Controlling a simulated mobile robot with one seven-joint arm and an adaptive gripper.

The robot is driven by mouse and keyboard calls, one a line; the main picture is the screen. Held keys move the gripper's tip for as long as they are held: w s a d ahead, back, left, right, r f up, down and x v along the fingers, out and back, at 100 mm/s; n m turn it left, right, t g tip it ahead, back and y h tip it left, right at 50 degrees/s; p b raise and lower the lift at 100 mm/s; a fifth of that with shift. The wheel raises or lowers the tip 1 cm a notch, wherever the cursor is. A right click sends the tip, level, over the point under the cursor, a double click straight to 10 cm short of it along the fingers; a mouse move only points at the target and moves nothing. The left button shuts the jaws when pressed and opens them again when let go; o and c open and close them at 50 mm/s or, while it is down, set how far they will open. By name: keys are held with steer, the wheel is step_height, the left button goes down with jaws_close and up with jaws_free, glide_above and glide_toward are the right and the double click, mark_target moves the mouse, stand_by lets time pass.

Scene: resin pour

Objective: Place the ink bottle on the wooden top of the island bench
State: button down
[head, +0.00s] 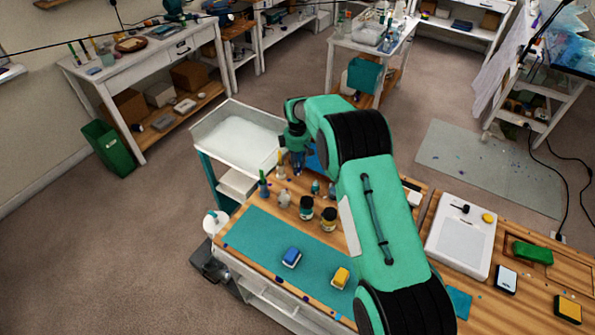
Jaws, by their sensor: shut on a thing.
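My gripper (298,168) points down near the far left end of the wooden top (350,185) of the island bench. It is shut on a small dark blue-purple thing, which I take to be the ink bottle (298,172); the fingers hide most of it. I cannot tell whether it touches the wood. Two dark jars, one with a pale label (306,208) and one with a yellowish label (329,218), stand on the top in front of the gripper.
Small bottles and tools (264,186) crowd the left edge. A teal mat (262,240) holds a blue block (291,257) and a yellow block (340,277). A white tray cart (205,125) stands behind left. My arm covers the middle of the bench.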

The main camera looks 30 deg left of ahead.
steer(key=shift+f, duration=0.1)
steer(key=shift+f, duration=1.75)
steer(key=shift+f, duration=0.2)
steer(key=c, duration=1.4)
jaws_free()
steer(key=shift+c, duration=0.2)
steer(key=shift+r, duration=0.15)
step_height(320, 180, up, 12)
steer(key=shift+r, duration=0.1)
